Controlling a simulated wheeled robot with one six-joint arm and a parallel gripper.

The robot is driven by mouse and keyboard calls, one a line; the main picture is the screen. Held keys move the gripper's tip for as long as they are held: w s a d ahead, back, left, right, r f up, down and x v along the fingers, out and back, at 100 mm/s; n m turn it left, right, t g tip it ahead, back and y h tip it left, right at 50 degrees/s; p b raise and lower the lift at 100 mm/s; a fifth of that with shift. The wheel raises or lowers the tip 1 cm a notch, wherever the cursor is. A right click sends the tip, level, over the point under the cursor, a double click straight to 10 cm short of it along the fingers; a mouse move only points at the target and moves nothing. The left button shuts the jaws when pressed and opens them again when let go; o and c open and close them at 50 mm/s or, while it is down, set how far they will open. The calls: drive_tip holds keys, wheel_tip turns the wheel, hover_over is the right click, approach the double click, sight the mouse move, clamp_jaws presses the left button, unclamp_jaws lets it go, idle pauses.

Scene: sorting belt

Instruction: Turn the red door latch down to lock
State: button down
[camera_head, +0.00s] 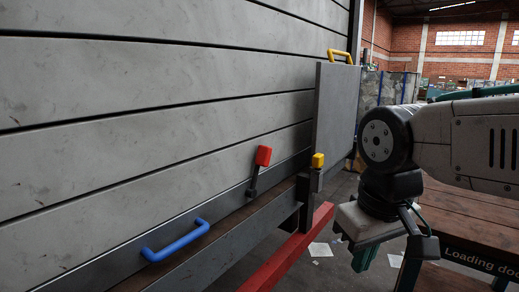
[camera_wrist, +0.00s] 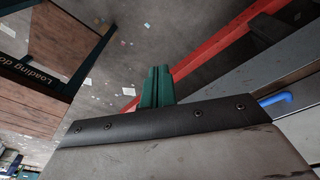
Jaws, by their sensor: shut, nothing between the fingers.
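The red door latch (camera_head: 263,156) has a red block head on a short dark lever. It points up and leans slightly right, in front of the grey slatted door (camera_head: 150,85) in the head view. My gripper (camera_head: 363,257) is at the right, below my wrist, partly cut off from clear view by my own arm parts. In the wrist view its green fingers (camera_wrist: 158,87) are together with nothing between them. It is well to the right of the latch and apart from it. The latch does not show in the wrist view.
A blue handle (camera_head: 175,241) sits low on the door. A grey panel (camera_head: 336,108) with a yellow handle (camera_head: 343,56) and a yellow block (camera_head: 318,160) stand right of the latch. A red beam (camera_head: 290,250) runs below. A wooden table (camera_head: 465,215) is at right.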

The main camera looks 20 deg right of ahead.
drive_tip(key=w+a+r+n+t, duration=0.1)
drive_tip(key=w+r, duration=0.3)
drive_tip(key=w, duration=0.9)
drive_tip(key=w+a+r+n+t, duration=0.1)
drive_tip(key=w+a+r+n, duration=0.2)
drive_tip(key=w, duration=1)
drive_tip(key=w+a+r+n+t+h, duration=0.1)
drive_tip(key=w+a+r+n+t, duration=0.1)
drive_tip(key=w+r, duration=0.5)
drive_tip(key=w+a, duration=0.1)
drive_tip(key=w, duration=0.5)
drive_tip(key=shift+a, duration=0.15)
approach(261, 156)
wheel_tip(261, 156, down, 4)
drive_tip(key=a, duration=0.3)
drive_tip(key=w+d, duration=0.1)
drive_tip(key=w+d+f, duration=0.1)
drive_tip(key=d, duration=0.1)
drive_tip(key=shift+w, duration=0.3)
drive_tip(key=shift+d, duration=0.15)
drive_tip(key=shift+w, duration=0.15)
